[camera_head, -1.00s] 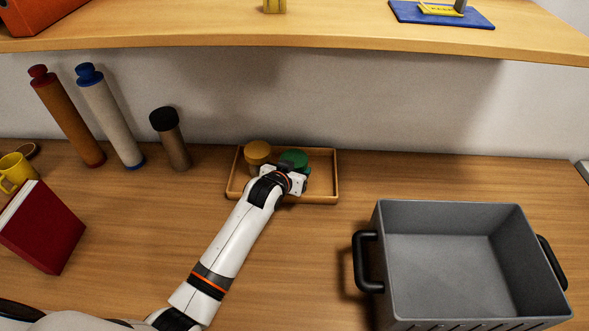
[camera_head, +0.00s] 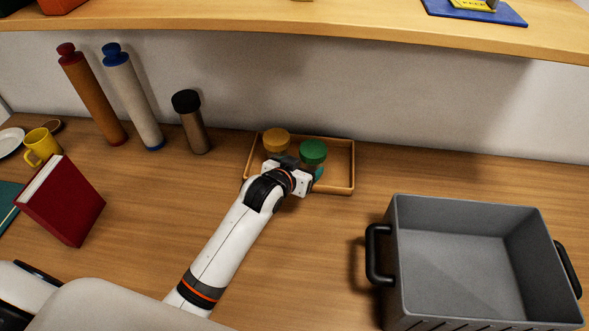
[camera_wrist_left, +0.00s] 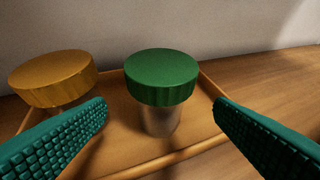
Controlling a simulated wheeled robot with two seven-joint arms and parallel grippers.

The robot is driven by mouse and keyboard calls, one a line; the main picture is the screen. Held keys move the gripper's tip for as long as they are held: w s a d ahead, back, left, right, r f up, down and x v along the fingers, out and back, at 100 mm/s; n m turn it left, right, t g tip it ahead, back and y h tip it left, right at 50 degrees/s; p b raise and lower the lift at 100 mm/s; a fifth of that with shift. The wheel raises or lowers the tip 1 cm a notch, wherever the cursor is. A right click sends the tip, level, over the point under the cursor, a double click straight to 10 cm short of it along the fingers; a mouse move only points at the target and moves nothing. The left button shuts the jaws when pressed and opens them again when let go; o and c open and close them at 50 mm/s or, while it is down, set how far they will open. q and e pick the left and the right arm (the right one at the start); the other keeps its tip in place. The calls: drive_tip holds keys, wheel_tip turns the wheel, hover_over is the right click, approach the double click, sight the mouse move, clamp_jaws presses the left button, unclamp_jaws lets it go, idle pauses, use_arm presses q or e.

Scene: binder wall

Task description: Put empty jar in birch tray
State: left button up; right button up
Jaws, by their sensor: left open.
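The birch tray (camera_head: 349,176) is a shallow wooden tray near the wall. A clear-looking jar with a green lid (camera_head: 313,151) stands upright in its right part and also shows in the left wrist view (camera_wrist_left: 160,120). I see no contents in its visible glass, but the lid hides its top. A jar with an ochre lid (camera_head: 276,139) stands to its left; its body is mostly hidden. My left gripper (camera_head: 301,172) is open at the tray's front side. In the left wrist view, its teal fingers are apart, either side of the green-lidded jar, with visible gaps. My right gripper is out of view.
A grey crate (camera_head: 394,262) with black handles stands at the right front. Several cylinders, including a black-capped one (camera_head: 193,122), stand left of the tray. A red book (camera_head: 62,205) and yellow mug (camera_head: 40,146) are farther left. A shelf (camera_head: 300,27) overhangs the back.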

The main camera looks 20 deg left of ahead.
use_arm(q)
drive_tip(key=shift+v, duration=2.25)
